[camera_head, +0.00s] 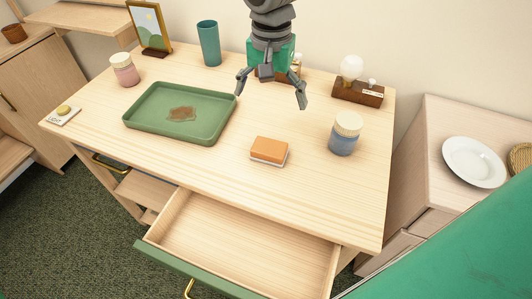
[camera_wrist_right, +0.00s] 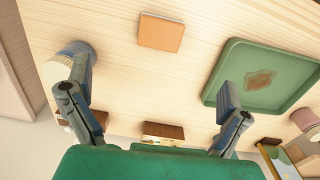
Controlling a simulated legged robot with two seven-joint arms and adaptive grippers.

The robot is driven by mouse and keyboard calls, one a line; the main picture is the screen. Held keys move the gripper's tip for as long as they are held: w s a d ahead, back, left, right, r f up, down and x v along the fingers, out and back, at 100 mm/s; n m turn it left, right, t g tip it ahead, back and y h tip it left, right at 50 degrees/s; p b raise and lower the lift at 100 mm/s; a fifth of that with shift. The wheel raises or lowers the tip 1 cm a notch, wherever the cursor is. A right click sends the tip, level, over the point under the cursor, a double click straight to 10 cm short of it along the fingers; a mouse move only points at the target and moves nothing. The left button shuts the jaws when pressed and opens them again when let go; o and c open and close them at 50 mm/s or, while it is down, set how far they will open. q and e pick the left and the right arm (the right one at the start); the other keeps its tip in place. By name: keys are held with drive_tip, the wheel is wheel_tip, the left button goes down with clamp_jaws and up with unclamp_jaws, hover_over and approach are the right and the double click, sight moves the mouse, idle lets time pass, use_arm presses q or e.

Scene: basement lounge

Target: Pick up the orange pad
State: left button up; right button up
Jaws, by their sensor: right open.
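The orange pad (camera_head: 269,149) is a small block, orange on top with a pale lower layer. It lies flat on the wooden desk (camera_head: 215,165), near the front edge and right of the green tray (camera_head: 216,137). In the wrist view the pad (camera_wrist_right: 161,33) shows at the top, beyond the fingertips. My right gripper (camera_head: 271,92) is open and empty, fingers spread above the back part of the desk, behind the pad and apart from it. In the wrist view its two fingers (camera_wrist_right: 148,85) stand wide apart. My left gripper is not in view.
A blue jar with a pale lid (camera_head: 343,140) stands right of the pad. The tray holds a brown stain (camera_head: 181,114). An open drawer (camera_head: 237,235) juts out in front. A teal cup (camera_head: 209,44) and a bulb lamp (camera_head: 352,68) stand at the back. Around the pad the desk is clear.

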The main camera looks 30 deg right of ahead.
wheel_tip(320, 180, down, 3)
drive_tip(key=b, duration=0.4)
approach(269, 146)
drive_tip(key=f, duration=0.5)
drive_tip(key=shift+s+a+f, duration=0.15)
drive_tip(key=shift+s+f, duration=0.15)
drive_tip(key=shift+s, duration=0.1)
drive_tip(key=f, duration=0.5)
drive_tip(key=shift+w+d+b, duration=0.2)
drive_tip(key=shift+w+b, duration=0.1)
drive_tip(key=shift+w, duration=0.05)
drive_tip(key=c, duration=1.2)
